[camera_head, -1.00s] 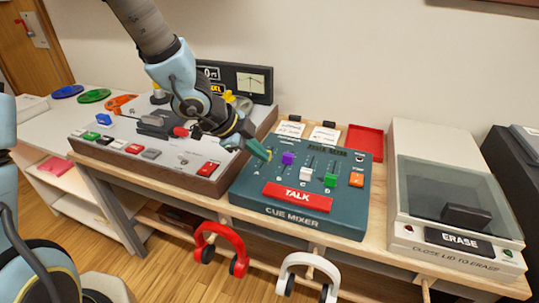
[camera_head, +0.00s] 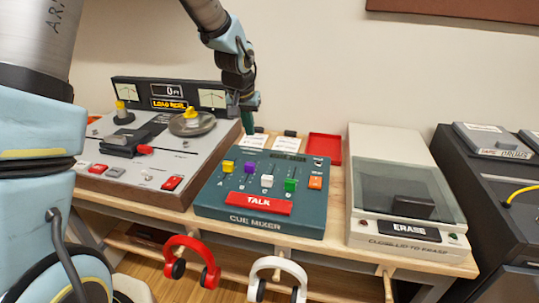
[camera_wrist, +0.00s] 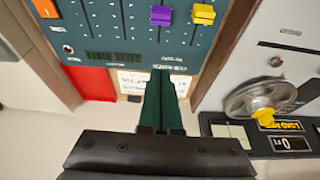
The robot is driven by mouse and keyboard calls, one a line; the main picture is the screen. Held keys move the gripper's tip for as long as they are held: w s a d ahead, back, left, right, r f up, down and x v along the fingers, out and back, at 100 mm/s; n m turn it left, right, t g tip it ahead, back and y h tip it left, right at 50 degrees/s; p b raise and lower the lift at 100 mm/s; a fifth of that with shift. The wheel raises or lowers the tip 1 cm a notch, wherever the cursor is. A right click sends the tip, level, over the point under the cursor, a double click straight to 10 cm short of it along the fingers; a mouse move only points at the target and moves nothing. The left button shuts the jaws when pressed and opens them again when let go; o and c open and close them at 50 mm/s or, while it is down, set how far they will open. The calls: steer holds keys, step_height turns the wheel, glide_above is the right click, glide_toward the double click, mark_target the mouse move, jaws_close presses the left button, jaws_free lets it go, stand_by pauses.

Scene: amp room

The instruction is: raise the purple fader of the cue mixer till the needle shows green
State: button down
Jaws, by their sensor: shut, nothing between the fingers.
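The teal cue mixer (camera_head: 210,199) stands on the wooden bench with a red TALK bar. Its purple fader (camera_head: 250,167) stands between the yellow fader (camera_head: 229,166) and the white fader (camera_head: 267,181), and further back than the white one. The purple fader (camera_wrist: 161,15) and yellow fader (camera_wrist: 203,14) also show at the top of the wrist view. My gripper (camera_head: 247,122) is shut and empty, pointing down behind the mixer's back left edge, apart from the faders. The green fingers (camera_wrist: 162,82) show over white cards. Two needle meters, left (camera_head: 128,92) and right (camera_head: 213,98), are too small to read.
A grey tape machine (camera_head: 95,158) with a reel stands left of the mixer. White cards (camera_head: 298,143) and a red tray (camera_head: 325,147) lie behind it. A lidded ERASE box (camera_head: 368,226) stands right. Red headphones (camera_head: 195,243) and white headphones (camera_head: 277,264) hang in front.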

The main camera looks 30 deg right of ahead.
mark_target(250, 168)
steer(key=p+x, duration=0.2)
steer(key=x, duration=0.7)
steer(key=shift+s+d+f, duration=0.15)
steer(key=shift+d+f, duration=0.05)
steer(key=shift+s+a+f+p, duration=0.15)
steer(key=shift+s+a+p, duration=0.05)
steer(key=shift+p, duration=0.2)
steer(key=shift+s+a+p, duration=0.35)
steer(key=shift+s+a, duration=0.8)
